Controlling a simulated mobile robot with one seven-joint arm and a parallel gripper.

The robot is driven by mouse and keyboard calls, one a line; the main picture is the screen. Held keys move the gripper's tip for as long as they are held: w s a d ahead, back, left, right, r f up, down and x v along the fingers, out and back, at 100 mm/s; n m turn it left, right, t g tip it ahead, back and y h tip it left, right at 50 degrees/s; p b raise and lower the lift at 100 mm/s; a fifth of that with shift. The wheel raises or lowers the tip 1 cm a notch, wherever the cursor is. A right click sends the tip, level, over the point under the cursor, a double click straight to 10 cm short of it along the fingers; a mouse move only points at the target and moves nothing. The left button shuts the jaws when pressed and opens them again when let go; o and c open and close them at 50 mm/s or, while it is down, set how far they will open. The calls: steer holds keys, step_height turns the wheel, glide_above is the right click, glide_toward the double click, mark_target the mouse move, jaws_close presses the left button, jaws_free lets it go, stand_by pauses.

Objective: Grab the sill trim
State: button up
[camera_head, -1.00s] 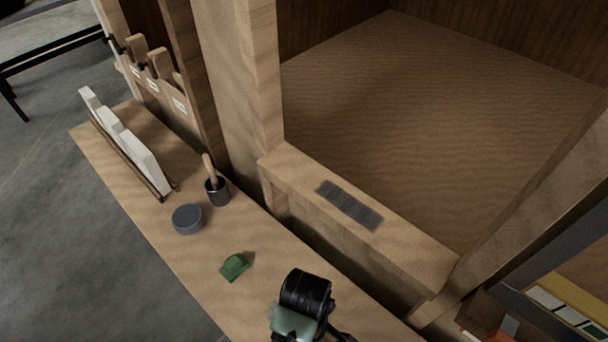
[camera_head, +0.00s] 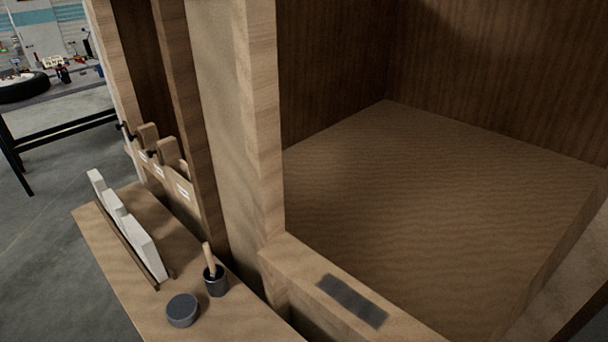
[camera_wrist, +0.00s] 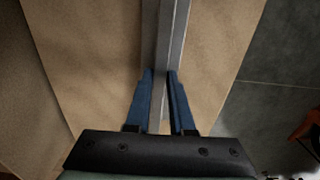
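In the wrist view, a long grey metal-looking strip (camera_wrist: 172,25), which may be the sill trim, runs from the top edge down to between the blue fingers of my gripper (camera_wrist: 161,75). The fingers stand a narrow gap apart with the strip showing between them. I cannot tell whether they press on it. In the head view, a flat dark grey strip (camera_head: 352,300) lies on the wooden sill (camera_head: 310,268) at the front of the raised platform. My gripper is out of the head view.
A wooden post (camera_head: 262,120) rises beside the sill. The platform (camera_head: 430,190) is bare.

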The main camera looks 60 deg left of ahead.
jaws_close()
steer(key=shift+r, duration=0.15)
